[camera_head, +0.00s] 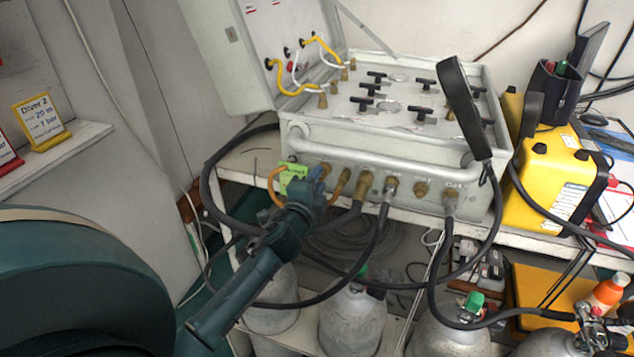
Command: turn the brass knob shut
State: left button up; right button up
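The grey air panel case (405,155) stands on a white shelf with its lid open. A row of brass fittings runs along its front face, some with hoses attached. A brass piece (325,168) at the left end of the row shows just beyond my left gripper (311,184); I cannot tell for sure that it is the knob. My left gripper reaches up from the lower left, with its fingertips at or right in front of this piece. Its fingers overlap in the view, so opening and contact are unclear. My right gripper is out of view.
Black hoses (378,240) hang from the front fittings close to my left arm. A green tag (291,178) sits beside the gripper. A black handset (465,108) leans over the case. A yellow case (560,165) stands to the right. Grey cylinders (352,322) stand below.

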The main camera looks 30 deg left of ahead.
pick_arm(q)
jog(key=shift+s, duration=0.1)
jog(key=b+v, duration=0.1)
jog(key=v, duration=1.2)
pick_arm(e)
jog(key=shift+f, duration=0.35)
pick_arm(q)
jog(key=shift+d, duration=0.15)
jog(key=s+d+f+n+g+h+p, duration=0.2)
jog(key=s+d+f+n, duration=0.3)
jog(key=d, duration=0.3)
jog(key=s+d+f+n+g+h+p, duration=0.3)
jog(key=s+d+f+n+g+h, duration=0.1)
jog(key=s+d+f, duration=0.3)
jog(key=s+d+n+h, duration=0.1)
jog(key=d, duration=0.1)
jog(key=shift+s+d+f+n+g, duration=0.15)
jog(key=shift+d+f+n+g, duration=0.15)
jog(key=shift+f+n+g, duration=0.1)
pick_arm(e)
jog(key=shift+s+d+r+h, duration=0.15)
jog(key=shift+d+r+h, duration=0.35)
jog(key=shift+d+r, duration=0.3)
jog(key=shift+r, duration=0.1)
pick_arm(q)
jog(key=shift+o, duration=0.3)
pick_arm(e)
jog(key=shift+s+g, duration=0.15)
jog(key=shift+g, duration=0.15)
